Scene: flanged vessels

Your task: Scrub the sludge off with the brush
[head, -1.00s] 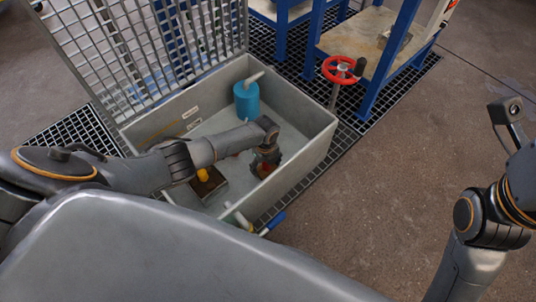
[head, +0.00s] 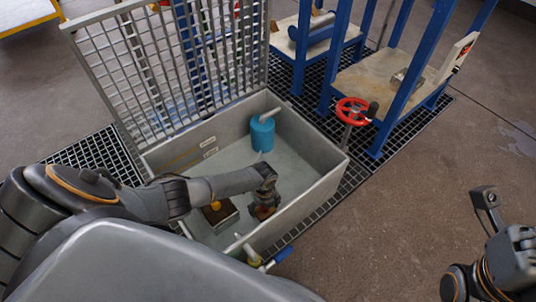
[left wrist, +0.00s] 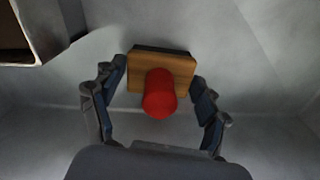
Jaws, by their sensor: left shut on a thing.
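The brush, a wooden block with a red knob (left wrist: 160,95), is between the fingers of my left gripper (left wrist: 158,100) in the left wrist view. The gripper is shut on it. In the head view my left gripper (head: 264,203) reaches down inside the grey basin (head: 318,190), near its front right wall, with part of the brush (head: 263,212) showing below the fingers. I cannot make out sludge in either view; the basin surface under the brush is partly hidden.
A blue cylinder (head: 262,134) with a pipe stands at the back of the basin. A small open box (head: 222,222) with a yellow knob is left of my gripper. The mesh lid (head: 120,75) stands open. A red handwheel (head: 354,111) and blue-handled valve (head: 283,254) are outside.

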